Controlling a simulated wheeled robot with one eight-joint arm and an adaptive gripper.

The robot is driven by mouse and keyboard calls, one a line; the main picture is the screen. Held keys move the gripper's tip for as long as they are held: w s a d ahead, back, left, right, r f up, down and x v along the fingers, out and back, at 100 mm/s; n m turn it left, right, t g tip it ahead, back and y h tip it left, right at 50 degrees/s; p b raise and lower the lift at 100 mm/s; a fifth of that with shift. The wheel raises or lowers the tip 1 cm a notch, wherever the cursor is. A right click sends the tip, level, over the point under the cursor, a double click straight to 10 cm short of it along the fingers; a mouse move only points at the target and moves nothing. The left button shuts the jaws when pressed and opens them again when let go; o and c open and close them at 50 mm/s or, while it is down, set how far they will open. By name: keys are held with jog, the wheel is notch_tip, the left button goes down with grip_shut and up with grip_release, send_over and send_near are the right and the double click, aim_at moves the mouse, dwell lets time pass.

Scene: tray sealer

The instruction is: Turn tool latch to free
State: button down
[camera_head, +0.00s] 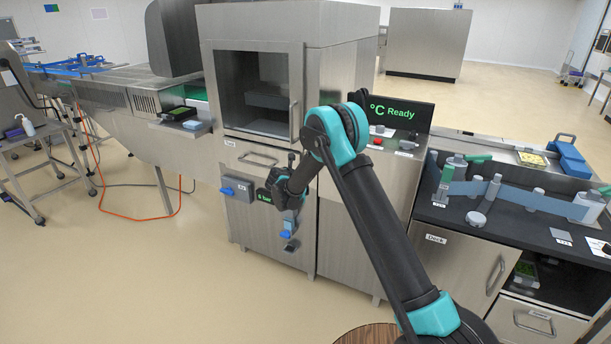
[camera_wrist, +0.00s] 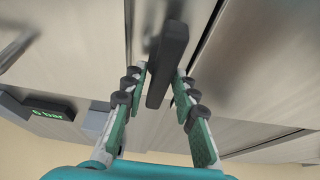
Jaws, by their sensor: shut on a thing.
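A dark bar-shaped handle (camera_wrist: 169,62), which looks like the tool latch, stands out from the steel front of the sealer (camera_head: 262,95). In the wrist view it runs lengthwise between the two green-padded fingers of my gripper (camera_wrist: 160,74), slightly tilted. The fingers are closed on its sides near their tips. In the head view my gripper (camera_head: 281,186) is at the front panel below the glass-windowed chamber. There my wrist and fingers hide most of the latch, and its exact turn position cannot be told.
A small box with a green readout (camera_wrist: 51,113) is left of the fingers. A blue-handled switch box (camera_head: 239,190) and a blue-handled part (camera_head: 287,234) are on the same front. A dark counter (camera_head: 500,212) with guides stands at right. The floor at left is open, with an orange hose.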

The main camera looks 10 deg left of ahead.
dwell(0.4)
jog(key=c, duration=1.4)
grip_release()
jog(key=shift+c, duration=0.2)
jog(key=v, duration=1.2)
jog(key=shift+a, duration=0.15)
